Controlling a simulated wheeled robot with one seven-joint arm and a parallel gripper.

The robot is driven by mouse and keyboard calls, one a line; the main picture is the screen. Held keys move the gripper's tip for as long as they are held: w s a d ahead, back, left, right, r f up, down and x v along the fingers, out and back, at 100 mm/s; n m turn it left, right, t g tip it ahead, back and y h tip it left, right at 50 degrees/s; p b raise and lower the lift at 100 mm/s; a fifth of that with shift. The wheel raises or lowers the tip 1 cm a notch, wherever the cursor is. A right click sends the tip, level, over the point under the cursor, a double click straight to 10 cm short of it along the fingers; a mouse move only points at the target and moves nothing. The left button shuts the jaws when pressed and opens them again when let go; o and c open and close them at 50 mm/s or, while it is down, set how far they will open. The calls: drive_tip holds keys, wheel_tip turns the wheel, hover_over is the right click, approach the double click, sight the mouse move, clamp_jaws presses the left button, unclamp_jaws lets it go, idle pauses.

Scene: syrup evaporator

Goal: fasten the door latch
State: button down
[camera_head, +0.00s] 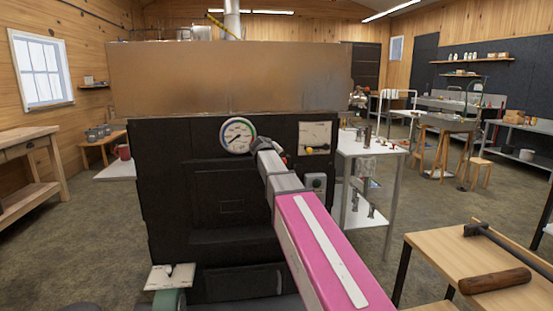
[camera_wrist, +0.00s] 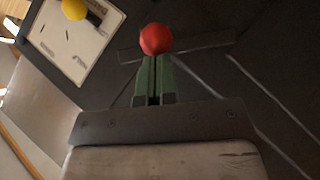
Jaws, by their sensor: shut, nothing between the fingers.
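The black firebox front (camera_head: 165,190) of the evaporator faces me in the head view, with a recessed door panel (camera_head: 218,187) in its middle that looks shut. A red ball knob (camera_wrist: 156,39) shows in the wrist view, in front of a dark flat bar (camera_wrist: 205,43) on the black front. I take these for the latch. My gripper (camera_wrist: 155,62) has green fingers, shut together and empty. Their tips are right at the knob's lower edge; I cannot tell whether they touch it. In the head view my arm hides the fingers and most of the latch.
A white plate with a yellow knob (camera_head: 308,150) is right of the latch; its yellow knob also shows in the wrist view (camera_wrist: 74,9). A round gauge (camera_head: 238,135) is above left. A grey switch box (camera_head: 316,182) sits lower right. A white side table (camera_head: 372,146) stands to the right.

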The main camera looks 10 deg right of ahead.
drive_tip(key=d+f+m+y, duration=0.3)
drive_tip(key=d+f+y, duration=0.2)
drive_tip(key=y, duration=0.1)
drive_tip(key=shift+d+m+g+y, duration=0.3)
drive_tip(key=shift+d+g, duration=0.1)
drive_tip(key=shift+f, duration=0.1)
idle(0.7)
drive_tip(key=w+r+v, duration=0.2)
drive_tip(key=v, duration=1.1)
drive_tip(key=shift+d, duration=0.35)
